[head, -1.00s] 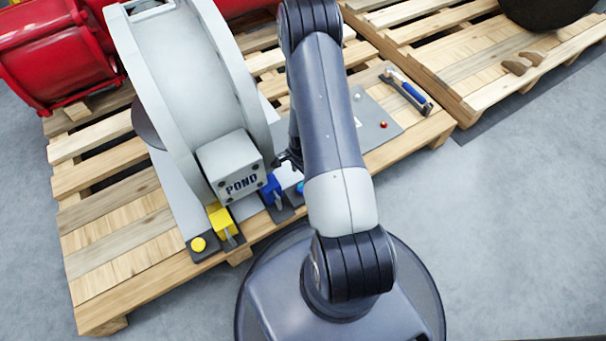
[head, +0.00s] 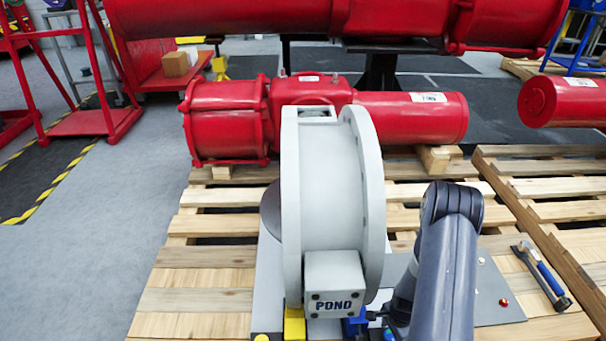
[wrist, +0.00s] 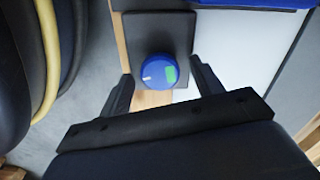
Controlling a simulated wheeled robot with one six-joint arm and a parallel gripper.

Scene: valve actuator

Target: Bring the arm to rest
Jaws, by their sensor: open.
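My gripper (wrist: 163,88) is open in the wrist view, its two dark fingers apart. A round blue knob (wrist: 157,70) with a white mark and a green patch shows between and just beyond the fingertips, on a dark square plate (wrist: 172,28). I cannot tell whether the fingers touch it. In the head view my arm (head: 446,265) reaches down at the lower right, beside the grey valve housing (head: 333,200) with its POND box (head: 335,284). The gripper's fingers and the knob are hidden or out of frame there.
The housing stands on a wooden pallet (head: 200,290). A yellow part (head: 294,325) and a blue part (head: 355,325) sit below the box. A blue-handled tool (head: 546,276) lies at right. A red actuator (head: 330,115) lies behind. Grey floor (head: 80,270) is clear at left.

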